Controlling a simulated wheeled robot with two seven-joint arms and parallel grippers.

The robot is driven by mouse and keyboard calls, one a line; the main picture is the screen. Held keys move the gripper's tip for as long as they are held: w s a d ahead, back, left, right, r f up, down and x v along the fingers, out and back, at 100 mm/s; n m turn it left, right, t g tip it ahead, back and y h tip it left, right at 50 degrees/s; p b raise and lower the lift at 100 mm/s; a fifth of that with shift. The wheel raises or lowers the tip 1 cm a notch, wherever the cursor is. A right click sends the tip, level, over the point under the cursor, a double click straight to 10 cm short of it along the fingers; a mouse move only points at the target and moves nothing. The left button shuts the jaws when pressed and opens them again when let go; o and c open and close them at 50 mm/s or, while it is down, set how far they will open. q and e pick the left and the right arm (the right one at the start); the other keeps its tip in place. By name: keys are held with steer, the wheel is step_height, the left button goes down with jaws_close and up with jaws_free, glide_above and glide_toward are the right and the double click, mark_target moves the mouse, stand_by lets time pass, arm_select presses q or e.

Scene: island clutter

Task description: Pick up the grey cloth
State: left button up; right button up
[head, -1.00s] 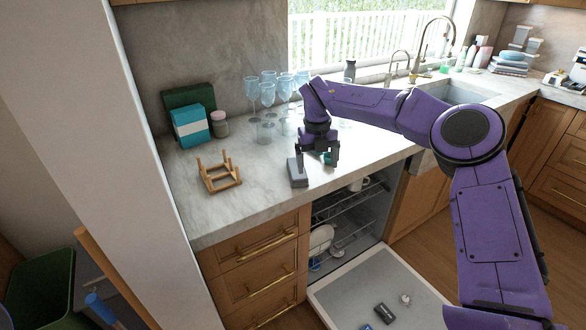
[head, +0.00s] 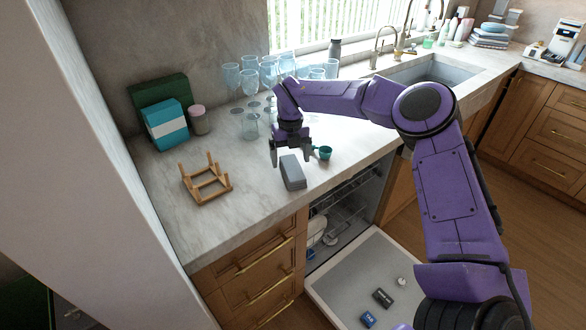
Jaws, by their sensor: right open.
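A grey, block-shaped folded item that looks like the grey cloth (head: 293,173) lies on the marble counter near its front edge. My right gripper (head: 290,160) is open and empty, pointing down. Its fingers appear just behind and above the far end of the grey item. I cannot tell whether they touch it. My left gripper is not in view.
A small teal cup (head: 323,153) stands right of the gripper. A wooden rack (head: 207,186) stands to the left. Several glasses (head: 250,82) stand behind. Below, the dishwasher door (head: 350,275) is open, with small items on it.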

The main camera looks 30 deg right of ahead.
mark_target(293, 167)
steer(key=f, duration=0.1)
steer(key=f+p, duration=0.1)
steer(key=f, duration=0.2)
steer(key=shift+d+f+p, duration=0.2)
steer(key=shift+d+p, duration=0.05)
steer(key=shift+p, duration=0.15)
steer(key=shift+d+f, duration=0.1)
steer(key=shift+f, duration=0.05)
steer(key=c, duration=1)
steer(key=shift+s, duration=0.1)
steer(key=shift+c, duration=0.2)
steer(key=shift+r+b, duration=0.3)
steer(key=shift+b, duration=0.2)
steer(key=r, duration=0.1)
steer(key=r+b, duration=0.2)
steer(key=shift+s+a+r, duration=0.1)
steer(key=shift+s+a, duration=0.15)
steer(key=shift+a, duration=0.1)
steer(key=s+r, duration=0.1)
steer(key=s+a+r+b, duration=0.1)
steer(key=r, duration=0.1)
steer(key=s+a+r+b, duration=0.1)
steer(key=shift+a+r, duration=0.1)
steer(key=shift+r, duration=0.05)
steer(key=s+a+r+b, duration=0.3)
steer(key=s+a+r, duration=0.2)
steer(key=s, duration=0.2)
steer(key=shift+s+a, duration=0.3)
steer(key=shift+s, duration=0.1)
